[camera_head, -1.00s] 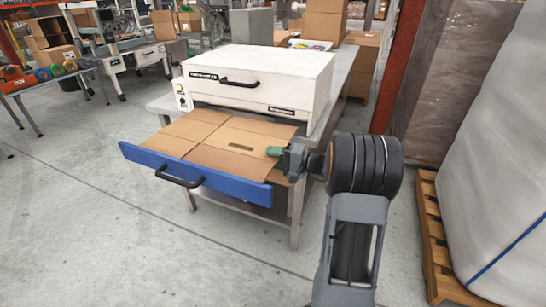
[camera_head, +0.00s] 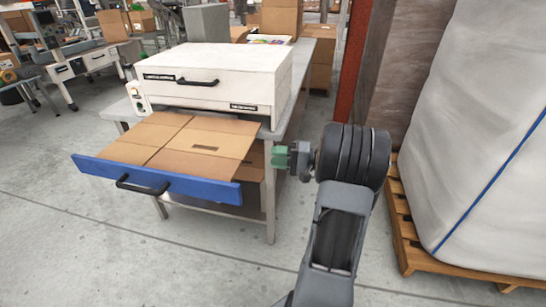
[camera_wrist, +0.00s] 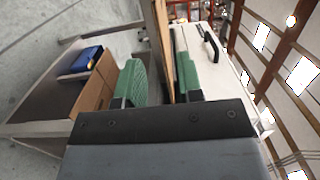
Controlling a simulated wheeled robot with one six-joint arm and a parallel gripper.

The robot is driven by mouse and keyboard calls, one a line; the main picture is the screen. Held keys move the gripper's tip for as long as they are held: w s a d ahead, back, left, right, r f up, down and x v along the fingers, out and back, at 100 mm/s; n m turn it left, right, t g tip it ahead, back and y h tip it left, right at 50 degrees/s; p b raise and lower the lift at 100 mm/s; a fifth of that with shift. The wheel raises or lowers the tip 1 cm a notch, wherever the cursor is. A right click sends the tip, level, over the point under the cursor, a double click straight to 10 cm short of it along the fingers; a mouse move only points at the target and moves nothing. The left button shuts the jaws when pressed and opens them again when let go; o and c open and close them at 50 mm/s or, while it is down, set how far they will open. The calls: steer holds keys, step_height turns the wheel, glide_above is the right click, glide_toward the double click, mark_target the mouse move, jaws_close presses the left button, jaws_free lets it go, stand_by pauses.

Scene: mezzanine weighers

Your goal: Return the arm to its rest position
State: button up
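My gripper (camera_head: 283,157) has green fingertips and is just right of the pulled-out drawer in the head view. In the wrist view its two green fingers (camera_wrist: 160,82) stand apart, and neither is seen holding anything. A brown edge shows behind the gap between them. The drawer has a blue front (camera_head: 160,181) with a black handle and carries flat brown cardboard (camera_head: 190,143). My arm reaches up from the bottom of the head view, bent at a dark ribbed joint. Whether the fingers touch the drawer side cannot be told.
The white cabinet (camera_head: 215,75) stands on a metal table (camera_head: 268,215), with cartons under the drawer. To the right, a wrapped white load (camera_head: 480,130) sits on a wooden pallet (camera_head: 405,225), close to my arm. A red-brown post (camera_head: 352,65) rises behind. Grey floor is open at left.

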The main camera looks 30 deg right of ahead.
stand_by(0.5)
steer(key=s+a+f+m+g+h, duration=0.3)
steer(key=f+g, duration=0.1)
steer(key=f, duration=0.3)
steer(key=s+a+r+n+g+h+p, duration=0.2)
steer(key=s+a+g+h+p, duration=0.1)
steer(key=s+a+g+p, duration=0.15)
steer(key=s+a+r+n+h+p, duration=0.3)
steer(key=a+r+n+p, duration=0.1)
steer(key=r, duration=0.5)
steer(key=s+a+r+n+h+p, duration=0.3)
steer(key=a+r+n+h+p, duration=0.1)
steer(key=a+r+p, duration=0.3)
step_height(320, 180, up, 2)
steer(key=shift+s+a+n, duration=0.3)
steer(key=shift+a+n, duration=0.4)
steer(key=shift+n, duration=0.1)
steer(key=shift+c, duration=0.4)
